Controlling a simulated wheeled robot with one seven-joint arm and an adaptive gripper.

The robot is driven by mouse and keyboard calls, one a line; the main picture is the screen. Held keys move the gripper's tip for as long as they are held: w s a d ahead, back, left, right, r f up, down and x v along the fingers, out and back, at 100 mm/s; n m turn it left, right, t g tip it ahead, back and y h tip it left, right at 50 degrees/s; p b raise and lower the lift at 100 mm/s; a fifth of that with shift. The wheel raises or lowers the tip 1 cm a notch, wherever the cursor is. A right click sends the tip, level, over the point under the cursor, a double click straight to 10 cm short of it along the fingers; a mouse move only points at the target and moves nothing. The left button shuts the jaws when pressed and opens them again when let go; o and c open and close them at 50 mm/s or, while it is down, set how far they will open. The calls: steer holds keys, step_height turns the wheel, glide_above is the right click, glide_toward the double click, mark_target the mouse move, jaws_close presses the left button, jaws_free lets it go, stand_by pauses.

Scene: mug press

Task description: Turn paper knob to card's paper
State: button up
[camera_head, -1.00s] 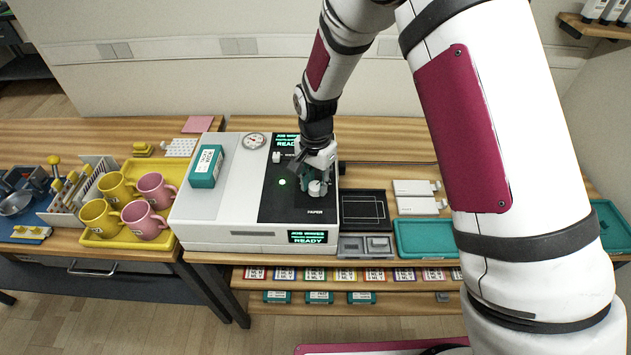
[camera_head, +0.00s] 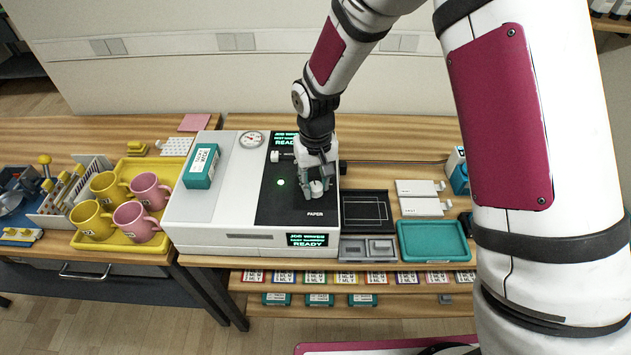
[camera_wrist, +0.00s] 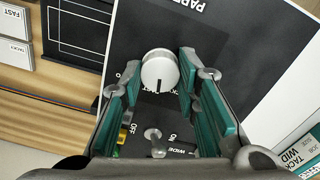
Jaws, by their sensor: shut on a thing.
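The paper knob (camera_head: 317,190) is a round white dial on the black panel of the white press (camera_head: 205,222). The "PAPER" label is printed just in front of it. In the wrist view the knob (camera_wrist: 159,70) has a dark pointer line towards the bottom of the picture; marks around it are partly hidden. My gripper (camera_wrist: 159,72) is shut on the knob, one teal-padded finger on each side; it also shows from above in the head view (camera_head: 316,184). A teal box with a white label (camera_head: 203,163) lies on the press; its label partly shows "TACK" and "WID" in the wrist view (camera_wrist: 300,157).
Below my fingers in the wrist view is a small lever (camera_wrist: 153,135) near "OFF", "ON" and "WIDE" labels. A yellow tray (camera_head: 128,240) with pink and yellow mugs stands left of the press. A dark framed plate (camera_head: 366,227) and a teal tray (camera_head: 404,240) lie to the right.

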mark_target(316, 186)
steer(key=n+b, duration=0.1)
steer(key=n, duration=0.3)
steer(key=shift+n+b, duration=0.3)
steer(key=shift+n, duration=1.4)
steer(key=o, duration=1.2)
steer(key=shift+c, duration=0.2)
steer(key=shift+r, duration=0.1)
step_height(316, 186, up, 12)
